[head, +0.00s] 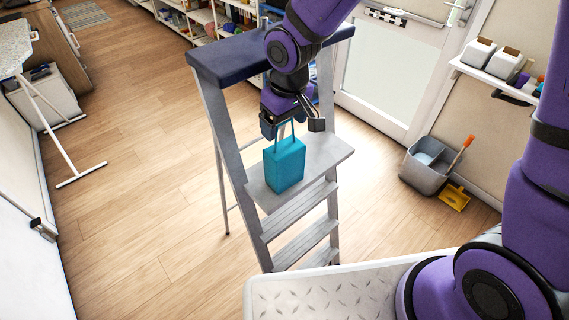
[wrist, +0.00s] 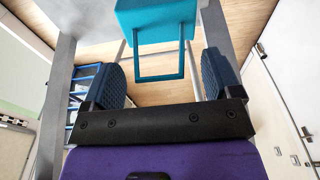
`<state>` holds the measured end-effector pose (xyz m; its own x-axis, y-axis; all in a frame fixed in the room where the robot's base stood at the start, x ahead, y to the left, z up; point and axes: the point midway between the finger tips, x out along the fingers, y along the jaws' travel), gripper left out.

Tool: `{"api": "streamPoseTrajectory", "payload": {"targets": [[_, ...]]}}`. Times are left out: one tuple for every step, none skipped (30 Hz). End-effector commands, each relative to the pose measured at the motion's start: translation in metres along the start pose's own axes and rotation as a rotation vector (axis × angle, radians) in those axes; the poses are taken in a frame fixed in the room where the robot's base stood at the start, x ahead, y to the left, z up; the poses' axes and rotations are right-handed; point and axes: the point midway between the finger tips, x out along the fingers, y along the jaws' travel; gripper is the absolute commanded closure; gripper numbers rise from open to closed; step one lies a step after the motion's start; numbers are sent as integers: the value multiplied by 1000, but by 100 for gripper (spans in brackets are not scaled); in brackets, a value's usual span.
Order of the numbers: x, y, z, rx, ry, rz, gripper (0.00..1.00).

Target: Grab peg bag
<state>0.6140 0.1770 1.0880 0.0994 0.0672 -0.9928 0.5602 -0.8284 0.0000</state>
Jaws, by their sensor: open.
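The peg bag is a teal box-shaped bag (head: 284,165) with a thin upright loop handle. It stands on the wide upper step of a grey stepladder (head: 322,158). My gripper (head: 292,120) is just above the bag, level with its handle, with the fingers spread apart. In the wrist view the bag (wrist: 156,18) is at the top centre. Its handle loop reaches down between the two open fingers of my gripper (wrist: 163,78), with space on both sides. The jaws hold nothing.
The ladder's dark blue top cap (head: 232,60) is behind and left of my arm. A grey bucket (head: 426,165) and a yellow dustpan (head: 454,197) stand by the door at right. Shelves (head: 207,18) line the back. The wooden floor at left is mostly clear.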

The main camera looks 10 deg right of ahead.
Motion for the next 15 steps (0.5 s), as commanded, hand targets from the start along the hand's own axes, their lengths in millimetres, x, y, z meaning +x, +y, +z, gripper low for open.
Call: {"api": "streamPoseTrajectory", "payload": {"targets": [[5, 0, 0, -1, -1, 0, 16], [6, 0, 0, 0, -1, 0, 16], [8, 0, 0, 0, -1, 0, 16], [8, 0, 0, 1, -1, 0, 16], [9, 0, 0, 1, 0, 0, 16], [9, 0, 0, 1, 0, 0, 16], [9, 0, 0, 1, 0, 0, 16], [9, 0, 0, 1, 0, 0, 16], [9, 0, 0, 1, 0, 0, 16], [9, 0, 0, 1, 0, 0, 16], [9, 0, 0, 1, 0, 0, 21], [8, 0, 0, 1, 0, 0, 30], [8, 0, 0, 1, 0, 0, 37], [8, 0, 0, 1, 0, 0, 44], [8, 0, 0, 1, 0, 0, 53]]}}
